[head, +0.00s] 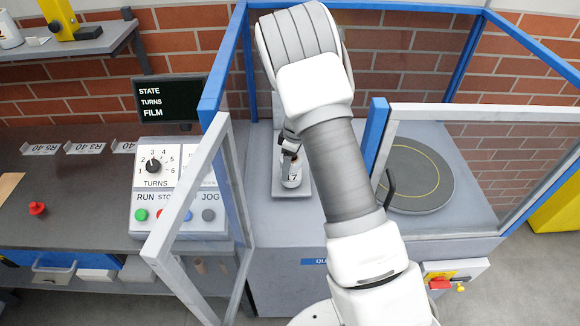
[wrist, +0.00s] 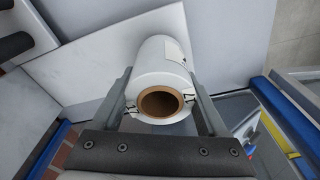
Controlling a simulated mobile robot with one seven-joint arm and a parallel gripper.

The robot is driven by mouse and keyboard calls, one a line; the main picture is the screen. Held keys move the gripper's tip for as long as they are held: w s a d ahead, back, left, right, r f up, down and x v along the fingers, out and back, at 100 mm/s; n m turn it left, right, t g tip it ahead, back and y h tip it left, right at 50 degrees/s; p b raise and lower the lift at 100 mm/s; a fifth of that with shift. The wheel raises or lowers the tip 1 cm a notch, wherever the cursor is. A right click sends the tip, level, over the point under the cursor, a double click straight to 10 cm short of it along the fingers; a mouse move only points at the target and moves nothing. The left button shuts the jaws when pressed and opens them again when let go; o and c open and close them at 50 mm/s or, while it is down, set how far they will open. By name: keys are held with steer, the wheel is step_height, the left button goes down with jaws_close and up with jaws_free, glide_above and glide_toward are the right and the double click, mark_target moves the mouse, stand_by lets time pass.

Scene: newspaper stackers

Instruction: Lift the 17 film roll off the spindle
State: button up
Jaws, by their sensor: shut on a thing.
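The film roll (head: 292,178) is white and marked 17. In the head view it stands over a small grey plate inside the blue-framed cell, partly hidden by my gripper (head: 290,156). In the wrist view the roll (wrist: 160,62) lies between the two fingers of my gripper (wrist: 160,104), which press on its sides near the end with the open brown core. The core looks dark inside, and no spindle shows in it. I cannot tell whether the roll still touches the plate.
A round grey turntable (head: 408,181) with a yellow ring is to the right. White-framed glass doors (head: 192,185) stand open at the left and right front. A control panel (head: 172,188) with a turns dial stands at the left, below a dark screen (head: 170,101) reading STATE TURNS FILM.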

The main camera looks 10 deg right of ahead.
steer(key=shift+r+p, duration=1.8)
steer(key=shift+r, duration=2.5)
